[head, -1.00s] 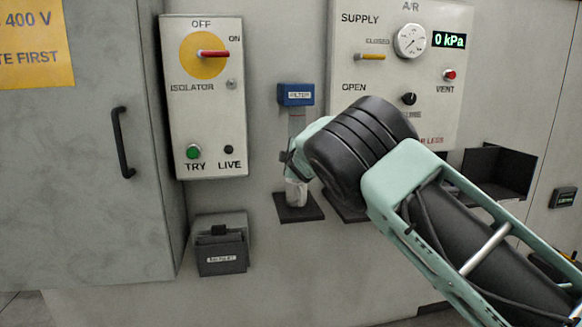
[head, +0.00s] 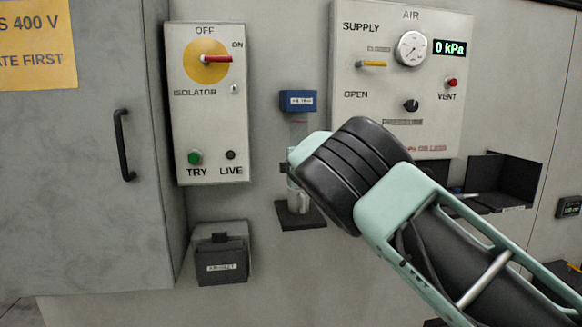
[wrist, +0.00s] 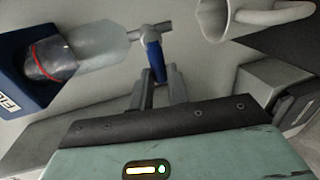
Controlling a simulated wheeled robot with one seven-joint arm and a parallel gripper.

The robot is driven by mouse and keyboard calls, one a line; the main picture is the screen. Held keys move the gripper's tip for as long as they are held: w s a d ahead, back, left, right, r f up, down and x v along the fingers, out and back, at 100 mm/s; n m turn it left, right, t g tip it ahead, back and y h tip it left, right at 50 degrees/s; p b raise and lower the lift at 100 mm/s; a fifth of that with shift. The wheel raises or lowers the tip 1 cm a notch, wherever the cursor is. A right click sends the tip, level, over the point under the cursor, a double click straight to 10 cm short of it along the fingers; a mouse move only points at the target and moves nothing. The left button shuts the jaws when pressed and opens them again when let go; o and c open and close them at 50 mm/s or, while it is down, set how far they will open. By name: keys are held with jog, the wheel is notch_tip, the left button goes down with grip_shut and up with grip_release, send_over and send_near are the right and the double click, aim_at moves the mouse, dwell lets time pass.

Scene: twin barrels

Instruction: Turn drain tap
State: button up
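The filter (head: 297,101) has a blue head and a clear bowl and is mounted on the wall, left of the air panel. In the wrist view the filter's clear bowl (wrist: 92,50) has a red ring and ends in a grey drain stem. The drain tap (wrist: 154,60) is a small blue lever on that stem. My gripper (wrist: 161,76) is at the tap, its two narrow fingers close to either side of the lever's end. I cannot tell whether they touch it. In the head view my wrist hides the tap and fingertips.
A pale cup (wrist: 214,16) with a handle is beside the drain end, on a small dark shelf (head: 300,217) under the filter. The isolator panel (head: 208,105) is left, the air panel (head: 395,80) right, its display reading 0 kPa. Dark bins (head: 505,180) stand further right.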

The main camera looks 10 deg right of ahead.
jog(key=o, duration=0.4)
jog(key=shift+c, duration=0.2)
jog(key=shift+s, duration=0.1)
jog(key=s+r+b, duration=0.2)
jog(key=s+r, duration=0.1)
jog(key=s, duration=1.4)
jog(key=shift+r+b, duration=0.15)
jog(key=shift+b, duration=0.25)
jog(key=s+f+m+g+p, duration=0.5)
jog(key=s+f+m+g, duration=0.2)
jog(key=s+f, duration=0.45)
jog(key=s+r+m+g+p, duration=0.1)
jog(key=s+g+p, duration=0.1)
jog(key=s, duration=0.9)
jog(key=s+a+r+m+g+p, duration=0.1)
jog(key=s+g, duration=0.3)
jog(key=s, duration=0.8)
jog(key=s+a+r+m+g+p, duration=0.1)
jog(key=s+r+g+p, duration=0.1)
jog(key=s, duration=1)
jog(key=shift+r+m+g+y+p, duration=0.2)
jog(key=shift+m+g+y+p, duration=0.1)
jog(key=shift+g+p, duration=0.1)
